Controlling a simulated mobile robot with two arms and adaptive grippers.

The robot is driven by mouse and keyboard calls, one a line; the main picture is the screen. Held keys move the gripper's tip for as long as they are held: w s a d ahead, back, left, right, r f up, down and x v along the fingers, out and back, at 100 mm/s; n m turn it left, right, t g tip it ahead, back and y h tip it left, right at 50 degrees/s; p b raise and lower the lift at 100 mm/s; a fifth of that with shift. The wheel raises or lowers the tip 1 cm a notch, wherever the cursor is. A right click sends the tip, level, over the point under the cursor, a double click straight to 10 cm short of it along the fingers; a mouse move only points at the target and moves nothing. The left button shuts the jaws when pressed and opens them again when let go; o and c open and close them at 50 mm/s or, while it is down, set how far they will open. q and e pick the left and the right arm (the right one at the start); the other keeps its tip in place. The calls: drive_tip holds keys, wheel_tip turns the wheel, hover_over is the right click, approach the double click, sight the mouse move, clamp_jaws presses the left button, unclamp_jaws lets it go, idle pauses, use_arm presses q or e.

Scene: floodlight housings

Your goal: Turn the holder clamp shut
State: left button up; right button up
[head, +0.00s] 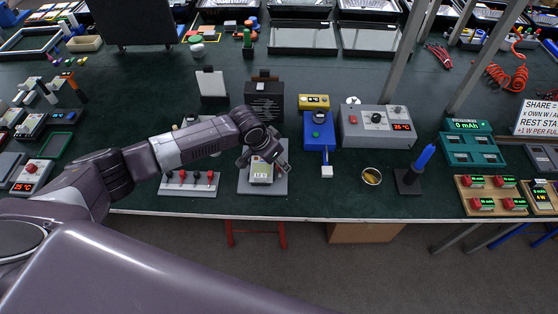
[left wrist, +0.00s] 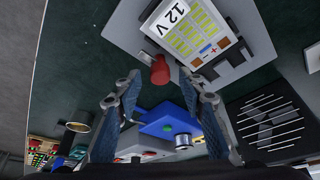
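The holder (head: 250,188) is a grey plate near the front edge of the green table. A block with a yellow-green label (head: 261,172) sits in it; in the left wrist view the label (left wrist: 184,30) reads 12 V. A red clamp knob (left wrist: 160,70) sticks out from the holder's side. My left gripper (left wrist: 162,92) is open, its fingertips apart on either side of the line to the knob. The knob appears just beyond the tips, and I see no contact. In the head view my left gripper (head: 266,158) hangs over the holder and partly hides it. My right gripper is not in view.
A grey box with a red display (head: 377,128) is farther right. A black grille box (head: 264,103) stands behind, and a board with red-topped posts (head: 188,188) lies left. A brass cup (head: 371,176) stands right.

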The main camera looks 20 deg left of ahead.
use_arm(q)
drive_tip(key=shift+w+d+f, duration=0.1)
drive_tip(key=shift+f, duration=0.25)
clamp_jaws()
